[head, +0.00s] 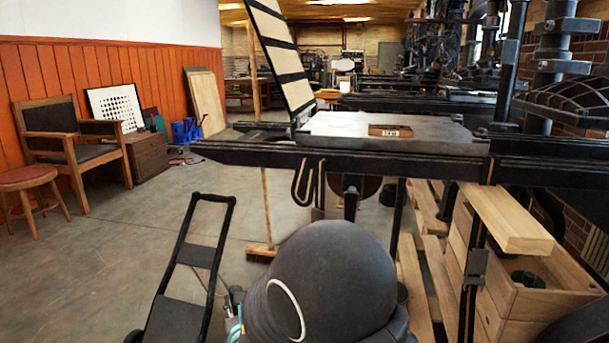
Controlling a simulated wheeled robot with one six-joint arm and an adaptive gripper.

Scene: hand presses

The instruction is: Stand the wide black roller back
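I cannot make out a wide black roller for certain in the head view. A small dark round object (527,279) lies in the wooden crate at the lower right; I cannot tell whether it is a roller. The press bed (345,126) is a flat dark plate on black rails, and a small brown block with pale lettering (390,131) lies on it. A large dark rounded shape, probably part of my own arm, fills the bottom middle and hides what is behind it. My gripper is not in view.
A black wheeled frame (190,265) stands at lower left. The black rail (340,160) crosses ahead, with a broom (266,215) below it. A wooden crate (530,300) and plank (508,220) are at right. A chair (70,145) and stool (30,185) stand left; floor between is clear.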

